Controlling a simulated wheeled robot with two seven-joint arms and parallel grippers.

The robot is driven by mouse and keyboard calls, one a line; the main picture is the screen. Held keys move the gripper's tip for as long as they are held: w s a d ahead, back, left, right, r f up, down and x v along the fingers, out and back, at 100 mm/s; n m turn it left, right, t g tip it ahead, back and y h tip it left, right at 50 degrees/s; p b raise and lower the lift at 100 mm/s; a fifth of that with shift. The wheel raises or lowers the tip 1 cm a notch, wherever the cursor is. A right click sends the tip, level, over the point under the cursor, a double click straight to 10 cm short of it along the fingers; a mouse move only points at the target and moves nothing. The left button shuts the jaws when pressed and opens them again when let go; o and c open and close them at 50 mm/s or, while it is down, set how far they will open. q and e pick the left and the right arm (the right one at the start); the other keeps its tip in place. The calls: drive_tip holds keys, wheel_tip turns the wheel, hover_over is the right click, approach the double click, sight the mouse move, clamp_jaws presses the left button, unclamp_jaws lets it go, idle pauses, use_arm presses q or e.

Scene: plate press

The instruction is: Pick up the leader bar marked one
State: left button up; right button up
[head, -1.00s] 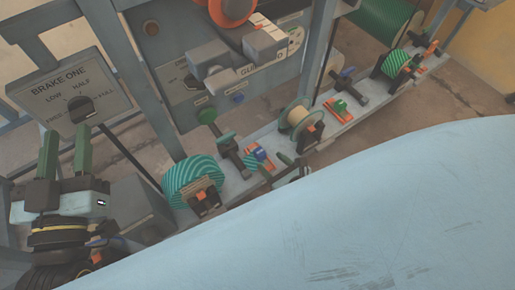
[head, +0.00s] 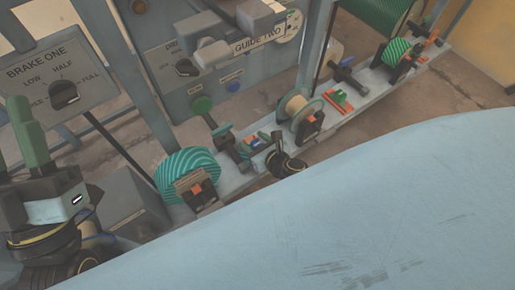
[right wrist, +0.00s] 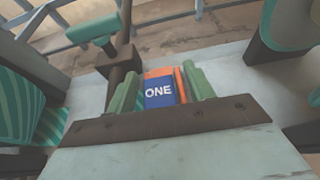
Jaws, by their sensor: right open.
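The leader bar marked ONE (right wrist: 160,94) is a blue block with white lettering and orange parts, seen in the right wrist view. It also shows small in the head view (head: 255,143). My right gripper (right wrist: 163,82) is open, with one green finger on each side of the bar. In the head view my right gripper (head: 264,146) is small and partly hidden against the bar. Whether its fingers touch the bar cannot be told.
A green striped roll (head: 187,172) and a dark post with a green knob (head: 221,131) stand left of the bar. A spool (head: 298,108) stands right of it. A large pale blue surface (head: 370,215) fills the lower right. The BRAKE ONE panel (head: 55,75) is behind my left gripper.

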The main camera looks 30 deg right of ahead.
drive_tip(key=shift+c, duration=0.4)
drive_tip(key=c, duration=0.9)
drive_tip(key=shift+c, duration=0.8)
drive_tip(key=shift+r, duration=0.15)
